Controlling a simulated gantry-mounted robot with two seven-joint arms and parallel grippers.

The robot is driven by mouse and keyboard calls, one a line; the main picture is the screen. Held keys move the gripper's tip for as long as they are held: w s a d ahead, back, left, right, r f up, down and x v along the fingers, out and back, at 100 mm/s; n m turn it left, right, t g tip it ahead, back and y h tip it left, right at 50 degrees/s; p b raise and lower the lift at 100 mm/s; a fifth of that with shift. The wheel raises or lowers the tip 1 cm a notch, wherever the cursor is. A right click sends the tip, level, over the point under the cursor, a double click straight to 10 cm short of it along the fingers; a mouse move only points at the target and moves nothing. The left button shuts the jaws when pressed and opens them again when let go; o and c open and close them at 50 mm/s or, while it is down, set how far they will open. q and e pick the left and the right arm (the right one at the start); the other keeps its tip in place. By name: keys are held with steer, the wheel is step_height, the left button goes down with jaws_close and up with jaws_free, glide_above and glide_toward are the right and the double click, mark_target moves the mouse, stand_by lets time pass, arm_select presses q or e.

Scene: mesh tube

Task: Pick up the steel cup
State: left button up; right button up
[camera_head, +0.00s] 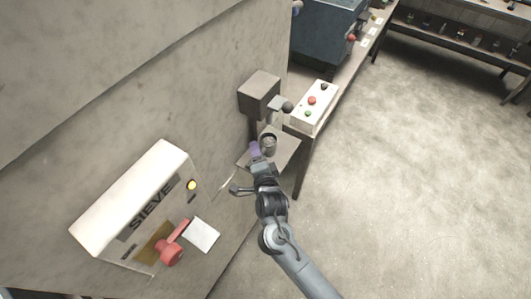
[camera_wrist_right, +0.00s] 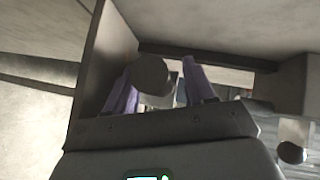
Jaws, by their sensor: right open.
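The steel cup (camera_head: 268,140) is a small grey cylinder standing upright on a small shelf (camera_head: 286,143) at the wall, in the middle of the head view. My right gripper (camera_head: 256,150) has purple fingers and is just left of and in front of the cup. In the right wrist view the fingers (camera_wrist_right: 160,70) are open. A dark grey round thing (camera_wrist_right: 151,75) shows there by the left finger, overlapping it; I cannot tell if it is the cup or whether it touches. My left gripper is not in view.
A brown-grey box-shaped head (camera_head: 259,90) hangs on the wall above the shelf. A white button box (camera_head: 313,107) stands to the right on a bench. A white SIEVE box (camera_head: 135,205) with a red lever is at lower left. Open floor lies to the right.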

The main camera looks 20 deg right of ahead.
steer(key=shift+c, duration=0.4)
jaws_close()
steer(key=shift+r, duration=0.2)
